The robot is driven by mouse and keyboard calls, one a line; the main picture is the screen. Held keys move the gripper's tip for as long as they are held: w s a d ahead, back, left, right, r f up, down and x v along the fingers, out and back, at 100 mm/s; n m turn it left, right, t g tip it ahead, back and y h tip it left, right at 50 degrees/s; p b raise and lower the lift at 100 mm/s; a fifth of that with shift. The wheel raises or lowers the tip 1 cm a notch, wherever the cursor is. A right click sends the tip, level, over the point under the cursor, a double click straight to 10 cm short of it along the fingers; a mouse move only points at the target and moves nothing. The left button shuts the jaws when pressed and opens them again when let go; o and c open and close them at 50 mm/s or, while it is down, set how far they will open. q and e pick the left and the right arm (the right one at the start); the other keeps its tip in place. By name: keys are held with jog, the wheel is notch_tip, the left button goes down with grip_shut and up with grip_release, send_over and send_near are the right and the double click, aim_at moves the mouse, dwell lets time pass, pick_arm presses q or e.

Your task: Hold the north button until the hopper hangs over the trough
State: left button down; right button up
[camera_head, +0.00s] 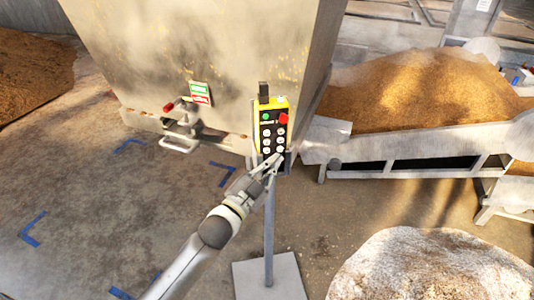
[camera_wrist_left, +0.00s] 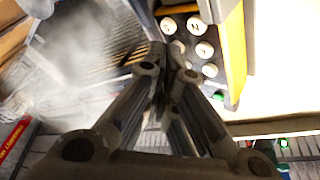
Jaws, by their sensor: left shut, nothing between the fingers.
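The yellow and black control box (camera_head: 284,108) stands on a post in the middle of the head view. It has a green button, a red button and several white buttons. My left gripper (camera_head: 270,162) is shut and empty, its fingertips at the lower white buttons; I cannot tell whether they press one. In the left wrist view the shut fingers (camera_wrist_left: 165,68) lie beside the white buttons (camera_wrist_left: 194,26), whose labels are unclear. The large metal hopper (camera_head: 190,45) is behind the control box. The trough (camera_head: 400,148), heaped with grain (camera_head: 410,90), is to its right. My right gripper is out of view.
The post's square base plate (camera_head: 268,278) rests on the floor. A pale sack or mound (camera_head: 435,268) is at the lower right. A red-handled valve (camera_head: 180,122) sits at the hopper's lower edge. Blue tape corners (camera_head: 32,230) mark open floor on the left.

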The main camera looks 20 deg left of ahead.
aim_at(267, 151)
pick_arm(q)
jog(key=shift+w+a, duration=0.5)
jog(key=shift+w, duration=0.25)
jog(key=shift+w+r, duration=0.1)
dwell(0.9)
jog(key=shift+w+a, duration=0.2)
jog(key=shift+w, duration=0.05)
